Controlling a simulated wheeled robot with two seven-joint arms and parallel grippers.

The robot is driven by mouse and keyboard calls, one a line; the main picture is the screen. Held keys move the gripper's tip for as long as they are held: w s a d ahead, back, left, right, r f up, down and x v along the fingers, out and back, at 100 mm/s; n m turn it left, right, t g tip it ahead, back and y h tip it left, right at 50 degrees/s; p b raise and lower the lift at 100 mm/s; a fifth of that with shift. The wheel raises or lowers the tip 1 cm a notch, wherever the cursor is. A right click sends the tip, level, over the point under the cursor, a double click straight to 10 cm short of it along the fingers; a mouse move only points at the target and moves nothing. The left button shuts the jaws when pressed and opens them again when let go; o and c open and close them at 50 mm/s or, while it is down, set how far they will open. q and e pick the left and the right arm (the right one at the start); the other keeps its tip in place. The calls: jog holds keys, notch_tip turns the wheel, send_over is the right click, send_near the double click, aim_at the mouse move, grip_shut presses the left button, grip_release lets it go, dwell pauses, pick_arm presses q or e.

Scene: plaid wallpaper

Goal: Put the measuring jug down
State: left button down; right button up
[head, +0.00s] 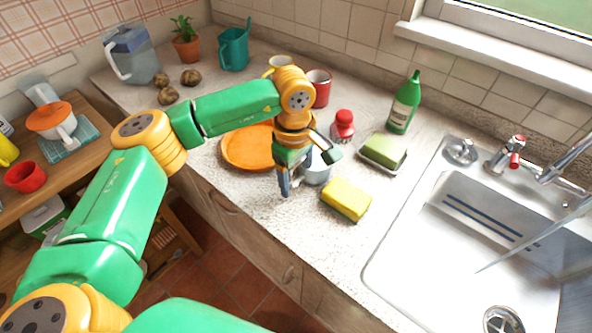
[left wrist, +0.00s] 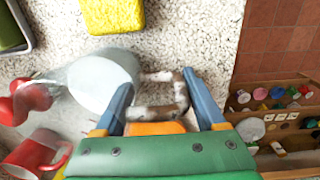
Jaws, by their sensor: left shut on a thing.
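The measuring jug (head: 319,173) is a pale, see-through vessel, partly hidden behind my left gripper (head: 305,176) in the head view. In the left wrist view the jug (left wrist: 104,82) shows from above as a round pale shape with blurred edges. Its handle (left wrist: 180,97) lies between the two fingers of my left gripper (left wrist: 160,98), which is shut on it. The jug is over the worktop (head: 282,229), between the orange plate (head: 240,150) and the yellow sponge (head: 346,199). I cannot tell whether its base touches the worktop. My right gripper is not in view.
A red-capped shaker (head: 343,127), a soap dish with a green block (head: 384,152) and a green bottle (head: 404,103) stand behind the jug. A red mug (head: 320,88) is farther back. The sink (head: 480,240) is right. Worktop in front of the sponge is clear.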

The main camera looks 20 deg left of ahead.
pick_arm(q)
jog(key=shift+c, duration=1.8)
grip_release()
jog(key=shift+f, duration=0.15)
jog(key=o, duration=0.4)
jog(key=shift+c, duration=0.2)
jog(key=shift+s+r, duration=0.1)
jog(key=shift+r, duration=0.4)
notch_tip(320, 180, up, 10)
jog(key=shift+s+r+b, duration=0.1)
jog(key=shift+r+b, duration=0.15)
jog(key=shift+b, duration=0.65)
jog(key=shift+r, duration=0.5)
